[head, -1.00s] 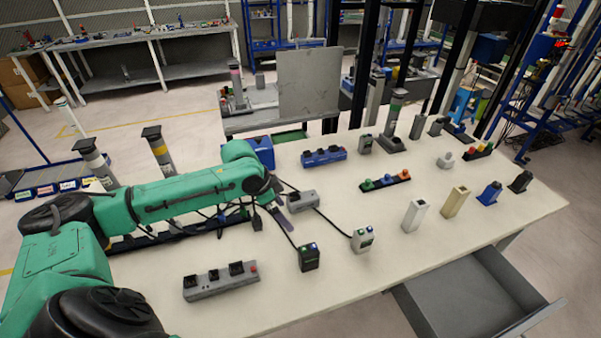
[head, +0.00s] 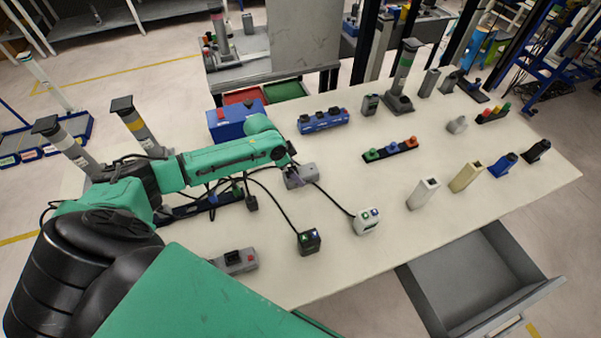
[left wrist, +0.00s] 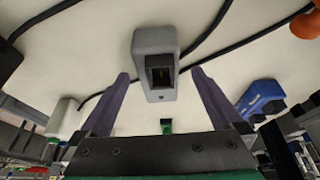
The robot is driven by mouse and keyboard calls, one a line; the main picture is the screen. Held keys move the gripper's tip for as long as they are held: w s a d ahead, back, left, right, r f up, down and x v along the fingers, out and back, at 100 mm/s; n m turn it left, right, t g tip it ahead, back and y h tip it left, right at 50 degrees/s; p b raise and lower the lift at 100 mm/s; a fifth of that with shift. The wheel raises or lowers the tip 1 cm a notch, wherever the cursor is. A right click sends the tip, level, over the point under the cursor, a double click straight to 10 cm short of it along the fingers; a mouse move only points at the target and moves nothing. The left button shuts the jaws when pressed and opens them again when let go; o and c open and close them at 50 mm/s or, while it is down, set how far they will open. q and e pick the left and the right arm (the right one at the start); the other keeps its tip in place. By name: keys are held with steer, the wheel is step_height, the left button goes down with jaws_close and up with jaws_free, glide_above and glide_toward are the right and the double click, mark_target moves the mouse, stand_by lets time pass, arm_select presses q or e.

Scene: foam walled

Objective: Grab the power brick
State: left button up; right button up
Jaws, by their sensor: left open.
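The power brick is a grey box (head: 301,180) with black cables near it, on the cream table. In the left wrist view the grey brick (left wrist: 155,62) lies ahead, between the lines of the two dark fingers, with a dark socket in its near end. My left gripper (head: 293,171) reaches in from the left at the brick and partly covers it. In the left wrist view the left gripper (left wrist: 160,78) is open, with a gap on each side of the brick. I cannot tell how far the fingertips reach along it. My right gripper is not in view.
Black cables run to a dark box (head: 309,241) and a white box (head: 366,221) nearer the front. A grey drawer (head: 470,285) hangs open at the front right.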

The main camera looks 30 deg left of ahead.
arm_select(q)
steer(key=shift+x, duration=1.5)
steer(key=shift+d, duration=0.1)
jaws_close()
steer(key=shift+r, duration=0.1)
